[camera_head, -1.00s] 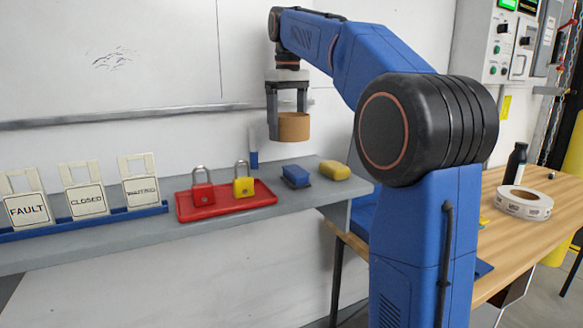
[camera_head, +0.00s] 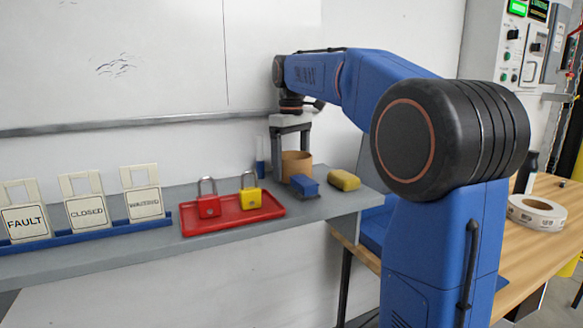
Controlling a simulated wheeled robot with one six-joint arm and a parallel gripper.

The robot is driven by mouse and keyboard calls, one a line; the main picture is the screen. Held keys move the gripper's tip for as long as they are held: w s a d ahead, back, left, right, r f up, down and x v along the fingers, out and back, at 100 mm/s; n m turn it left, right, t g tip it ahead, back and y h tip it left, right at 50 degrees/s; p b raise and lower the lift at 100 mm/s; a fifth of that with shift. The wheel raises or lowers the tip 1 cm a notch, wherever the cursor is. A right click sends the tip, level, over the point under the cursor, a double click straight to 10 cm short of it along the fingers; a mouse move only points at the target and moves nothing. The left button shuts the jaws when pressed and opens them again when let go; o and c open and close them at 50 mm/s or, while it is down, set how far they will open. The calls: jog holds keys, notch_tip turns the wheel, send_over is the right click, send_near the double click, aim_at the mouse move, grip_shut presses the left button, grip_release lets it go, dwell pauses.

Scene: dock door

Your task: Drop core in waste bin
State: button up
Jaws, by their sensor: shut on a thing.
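The core, a short brown cardboard tube (camera_head: 297,164), is upright in my gripper (camera_head: 290,160). My gripper is shut on it, with its dark fingers pointing down and the left finger showing beside the tube. The core is low at the back of the grey shelf, behind the blue block. Its lower part is partly hidden, so I cannot tell whether it touches the shelf. I see no waste bin in this view.
A tape roll (camera_head: 537,214) lies on the wooden table (camera_head: 562,190).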

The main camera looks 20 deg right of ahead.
jog(key=shift+f, duration=0.25)
jog(key=shift+f, duration=0.1)
jog(key=o, duration=1)
jog(key=shift+o, duration=0.2)
